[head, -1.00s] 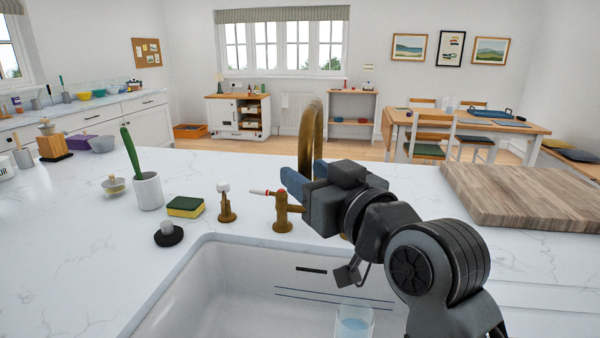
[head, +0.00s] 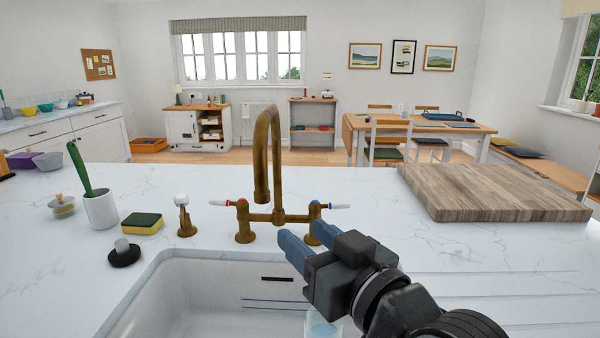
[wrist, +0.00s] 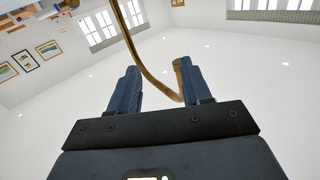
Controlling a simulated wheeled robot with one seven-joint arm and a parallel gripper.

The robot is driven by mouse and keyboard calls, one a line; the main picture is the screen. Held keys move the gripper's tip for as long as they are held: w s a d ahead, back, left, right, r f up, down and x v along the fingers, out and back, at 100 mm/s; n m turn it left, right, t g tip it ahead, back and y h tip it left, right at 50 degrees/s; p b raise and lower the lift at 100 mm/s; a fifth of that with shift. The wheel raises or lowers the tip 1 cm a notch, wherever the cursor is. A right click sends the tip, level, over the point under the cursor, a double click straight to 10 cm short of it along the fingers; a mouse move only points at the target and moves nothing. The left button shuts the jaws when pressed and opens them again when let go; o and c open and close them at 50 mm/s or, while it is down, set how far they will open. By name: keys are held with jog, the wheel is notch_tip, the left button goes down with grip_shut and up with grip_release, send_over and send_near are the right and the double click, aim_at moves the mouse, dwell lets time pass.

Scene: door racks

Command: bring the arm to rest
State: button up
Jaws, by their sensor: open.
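My gripper (head: 302,240) is in front of the brass tap, above the back right part of the sink. Its blue fingers point up and to the left in the head view. In the wrist view my gripper (wrist: 156,85) has its two fingers wide apart with nothing held between them. The brass tap (head: 267,150) stands behind the sink, with a red-marked handle on the left and a blue-marked handle on the right. Its curved spout also shows in the wrist view (wrist: 138,50), beyond the fingers. Whether the fingers touch the tap is unclear.
The white sink (head: 190,290) lies in front, with a glass (head: 322,325) partly hidden by my arm. A wooden board (head: 490,190) lies on the right of the counter. A sponge (head: 142,223), a black-based stopper (head: 124,252) and a utensil pot (head: 100,208) stand left.

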jog(key=s+d+f+m+h, duration=0.1)
jog(key=s+d+f+h, duration=0.1)
jog(key=s+d+f, duration=0.2)
jog(key=s+d+f+m+h, duration=0.2)
jog(key=s+d+f, duration=0.3)
jog(key=s+f, duration=0.2)
jog(key=s+d+f+m+t+h, duration=0.1)
jog(key=s+d+f+m+h, duration=0.1)
jog(key=s+d+f, duration=0.2)
jog(key=shift+s+d+f+h, duration=0.15)
jog(key=shift+s+f, duration=0.45)
jog(key=shift+s, duration=0.05)
jog(key=shift+s+d+f+h, duration=0.15)
jog(key=shift+s+f, duration=0.4)
jog(key=shift+s, duration=0.1)
jog(key=s+d+h, duration=0.1)
jog(key=s+d, duration=0.2)
jog(key=s, duration=0.8)
jog(key=s+d+m+g+h, duration=0.1)
jog(key=s+d, duration=0.3)
jog(key=s, duration=0.7)
jog(key=shift+r+h, duration=0.3)
jog(key=shift+h, duration=0.4)
